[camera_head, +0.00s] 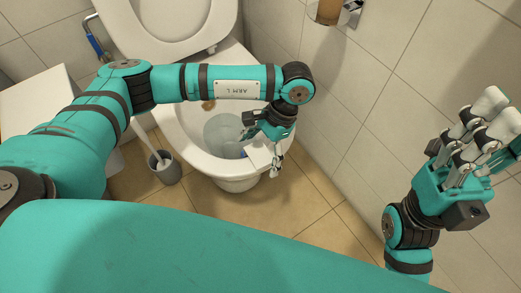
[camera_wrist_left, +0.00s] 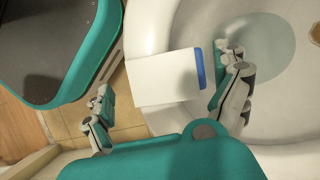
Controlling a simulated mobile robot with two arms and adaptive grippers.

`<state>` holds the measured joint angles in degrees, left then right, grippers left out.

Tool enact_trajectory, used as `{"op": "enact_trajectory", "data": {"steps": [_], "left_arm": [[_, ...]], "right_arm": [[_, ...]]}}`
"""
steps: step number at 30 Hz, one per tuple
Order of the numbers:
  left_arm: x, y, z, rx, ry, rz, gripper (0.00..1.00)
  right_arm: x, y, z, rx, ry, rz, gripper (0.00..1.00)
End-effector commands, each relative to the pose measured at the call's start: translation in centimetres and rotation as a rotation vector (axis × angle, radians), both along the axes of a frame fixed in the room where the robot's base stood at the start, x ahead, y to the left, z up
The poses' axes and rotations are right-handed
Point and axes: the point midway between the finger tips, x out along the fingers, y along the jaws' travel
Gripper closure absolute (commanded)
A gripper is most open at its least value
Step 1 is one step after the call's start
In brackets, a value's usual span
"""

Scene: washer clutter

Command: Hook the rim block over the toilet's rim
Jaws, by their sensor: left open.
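The rim block (camera_head: 258,155) is a white piece with a blue part at its bowl end. It lies across the front rim of the toilet (camera_head: 197,137). In the left wrist view the white piece (camera_wrist_left: 163,78) spans the rim (camera_wrist_left: 151,30), with the blue part on the inner side. My left gripper (camera_head: 262,150) is open, its fingers apart on either side of the block. In the left wrist view (camera_wrist_left: 166,82) one finger is over the bowl and the other outside the rim; neither clearly touches the block. My right gripper (camera_head: 490,122) is raised at the right, apparently empty.
A toilet brush in a grey holder (camera_head: 165,170) stands on the floor left of the bowl. The raised lid (camera_head: 165,20) is behind. A brown spot (camera_head: 208,104) shows inside the bowl. A tiled wall (camera_head: 345,110) is close on the right, with a paper holder (camera_head: 328,11).

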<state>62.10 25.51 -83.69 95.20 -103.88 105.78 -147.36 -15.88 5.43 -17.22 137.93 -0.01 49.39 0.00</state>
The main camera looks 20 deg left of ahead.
Motion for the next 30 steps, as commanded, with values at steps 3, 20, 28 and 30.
{"op": "enact_trajectory", "data": {"steps": [3, 20, 28, 30], "left_arm": [[0.0, 0.0, 0.0, 0.000, -0.001, -0.001, 0.02], [2.5, -2.0, 7.2, -0.002, -0.005, -0.001, 0.02], [3.5, -2.8, 10.6, 0.000, -0.001, 0.000, 0.02], [3.6, -2.9, 11.0, 0.001, -0.001, 0.000, 0.02]], "right_arm": [[0.0, 0.0, 0.0, 0.001, 0.001, 0.000, 0.66], [0.1, 0.0, -0.2, 0.001, 0.009, -0.002, 0.66], [0.1, 0.0, -0.2, 0.001, 0.008, -0.001, 0.66], [0.1, 0.0, -0.1, 0.001, 0.008, -0.001, 0.66]]}}
